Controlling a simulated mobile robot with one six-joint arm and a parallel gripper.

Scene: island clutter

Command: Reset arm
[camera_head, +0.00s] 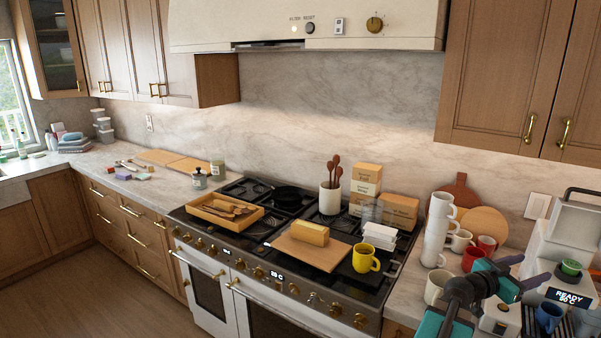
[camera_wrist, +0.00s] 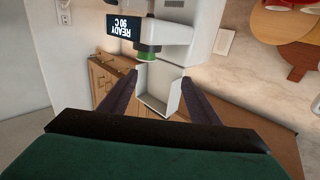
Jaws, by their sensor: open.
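My arm is at the lower right of the head view, with my gripper (camera_head: 530,271) in front of the white coffee machine (camera_head: 540,250). In the wrist view my gripper (camera_wrist: 160,78) is open, its two dark fingers spread to either side. Between them in the picture shows a white tray-like part (camera_wrist: 158,104) by the machine; I cannot tell how far beyond the fingertips it lies. Nothing is visibly held.
Stacked white cups (camera_head: 437,228), red mugs (camera_head: 472,259) and a cream mug (camera_head: 436,285) stand left of my gripper. A blue mug (camera_head: 548,316) is by the machine. The stove holds a yellow mug (camera_head: 365,258), a cutting board (camera_head: 318,256) and a wooden tray (camera_head: 204,213).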

